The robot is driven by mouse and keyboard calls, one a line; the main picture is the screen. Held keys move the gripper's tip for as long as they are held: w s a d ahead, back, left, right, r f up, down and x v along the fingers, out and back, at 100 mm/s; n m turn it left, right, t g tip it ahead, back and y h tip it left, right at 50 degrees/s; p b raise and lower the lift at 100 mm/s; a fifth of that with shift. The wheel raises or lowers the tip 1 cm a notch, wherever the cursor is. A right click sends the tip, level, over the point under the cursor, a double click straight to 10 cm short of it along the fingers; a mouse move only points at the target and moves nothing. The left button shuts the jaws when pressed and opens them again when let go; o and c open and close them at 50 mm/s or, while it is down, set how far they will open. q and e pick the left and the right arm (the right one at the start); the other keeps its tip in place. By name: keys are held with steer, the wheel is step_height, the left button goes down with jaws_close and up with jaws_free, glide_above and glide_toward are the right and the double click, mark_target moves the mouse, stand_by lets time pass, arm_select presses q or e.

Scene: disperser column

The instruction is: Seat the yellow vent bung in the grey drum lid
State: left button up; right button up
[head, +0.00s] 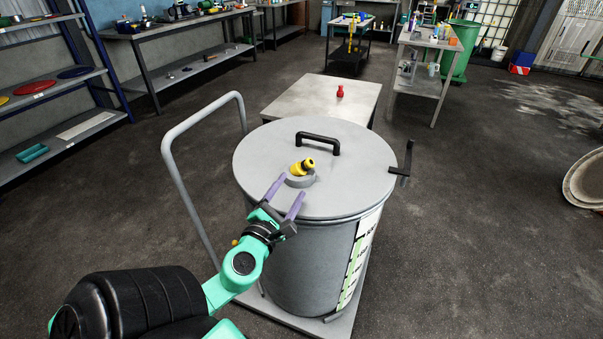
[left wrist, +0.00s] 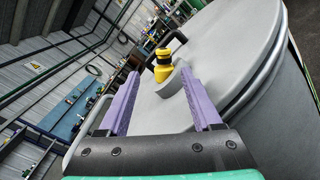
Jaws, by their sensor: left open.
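The yellow vent bung (head: 303,166) with its black band is at the short grey collar (head: 300,181) on the grey drum lid (head: 345,185). It leans to the right in the head view; how deep it sits in the collar I cannot tell. My left gripper (head: 291,186) is open, its purple fingers pointing toward the collar from the near left. In the left wrist view the bung (left wrist: 163,66) shows beyond and between the spread fingertips, apart from them, with part of the collar (left wrist: 172,82) beside it. My right gripper is not in view.
The lid carries a black handle (head: 319,138) behind the bung, and a dark bracket (head: 403,168) stands at its right rim. The drum (head: 310,262) stands on a trolley with a grey tube rail (head: 185,180). A table behind holds a red object (head: 340,91).

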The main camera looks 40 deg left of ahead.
mark_target(311, 161)
arm_select(q)
steer(key=x, duration=0.2)
steer(key=p+x, duration=0.1)
steer(key=x, duration=0.2)
steer(key=p+x, duration=0.1)
steer(key=x, duration=0.1)
steer(key=shift+w+d, duration=0.2)
steer(key=shift+w, duration=0.05)
steer(key=x, duration=0.7)
steer(key=shift+w+a+f, duration=0.15)
steer(key=shift+w+f, duration=0.15)
steer(key=shift+w+a+f, duration=0.1)
steer(key=shift+w, duration=0.1)
steer(key=shift+s, duration=0.1)
steer(key=shift+c, duration=0.7)
jaws_close()
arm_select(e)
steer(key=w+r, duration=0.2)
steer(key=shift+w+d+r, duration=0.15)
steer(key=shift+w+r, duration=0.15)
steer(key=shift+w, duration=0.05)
